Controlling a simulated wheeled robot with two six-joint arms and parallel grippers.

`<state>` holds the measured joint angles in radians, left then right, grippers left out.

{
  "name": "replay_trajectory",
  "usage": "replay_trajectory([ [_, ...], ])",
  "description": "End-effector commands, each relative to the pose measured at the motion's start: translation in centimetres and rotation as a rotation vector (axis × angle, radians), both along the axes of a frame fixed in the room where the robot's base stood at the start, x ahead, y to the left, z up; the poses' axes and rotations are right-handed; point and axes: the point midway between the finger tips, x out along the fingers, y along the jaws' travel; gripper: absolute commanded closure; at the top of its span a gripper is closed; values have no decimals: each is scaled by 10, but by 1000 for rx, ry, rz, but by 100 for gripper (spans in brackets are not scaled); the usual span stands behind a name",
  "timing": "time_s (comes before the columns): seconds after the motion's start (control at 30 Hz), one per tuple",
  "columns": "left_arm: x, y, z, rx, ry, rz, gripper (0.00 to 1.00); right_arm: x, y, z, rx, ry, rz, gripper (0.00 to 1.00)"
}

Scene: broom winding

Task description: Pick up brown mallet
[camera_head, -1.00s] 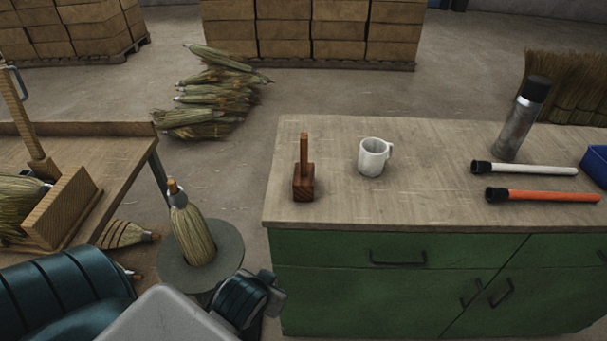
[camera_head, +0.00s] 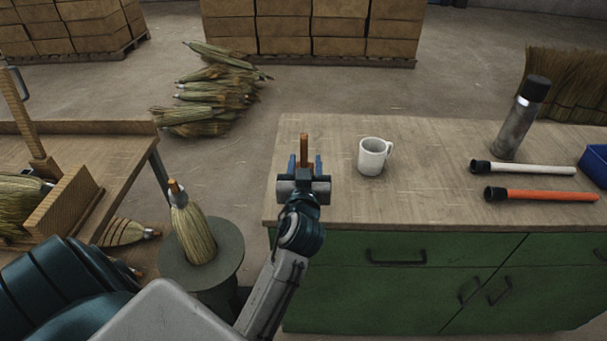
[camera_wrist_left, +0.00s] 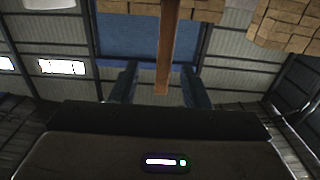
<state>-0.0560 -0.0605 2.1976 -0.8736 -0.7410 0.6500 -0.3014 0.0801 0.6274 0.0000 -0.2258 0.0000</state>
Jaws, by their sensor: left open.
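The brown mallet (camera_head: 304,146) stands upright with its handle up near the left end of the workbench. In the head view my left gripper (camera_head: 305,164) hides its head and lower handle. My left gripper is open, with one blue finger on each side of the handle. In the left wrist view the mallet's handle (camera_wrist_left: 168,50) shows between the two open fingertips (camera_wrist_left: 160,80), with a gap on either side. My right gripper is in neither view.
A white mug (camera_head: 373,157) stands just right of the mallet. A metal flask (camera_head: 517,125), a white-handled tool (camera_head: 530,168) and an orange-handled tool (camera_head: 545,195) are farther right. The workbench (camera_head: 430,190) is clear between the mug and these tools.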

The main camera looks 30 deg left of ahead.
Motion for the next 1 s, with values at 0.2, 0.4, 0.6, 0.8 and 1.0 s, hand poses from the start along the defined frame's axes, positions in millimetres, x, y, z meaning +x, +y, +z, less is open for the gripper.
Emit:
replay_trajectory([
  [0.2, 14, 10, 1, 0, 1, 1, 58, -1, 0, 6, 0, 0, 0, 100],
  [0.4, 32, 26, 0, 5, 5, 1, 58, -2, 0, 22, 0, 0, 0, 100],
  [0.6, 52, 39, -5, 0, 2, 1, 58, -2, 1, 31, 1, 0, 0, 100],
  [0.8, 55, 41, -7, -2, 3, 1, 58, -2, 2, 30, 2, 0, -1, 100],
  [1.0, 55, 40, -7, -2, 3, 1, 82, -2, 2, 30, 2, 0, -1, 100],
])
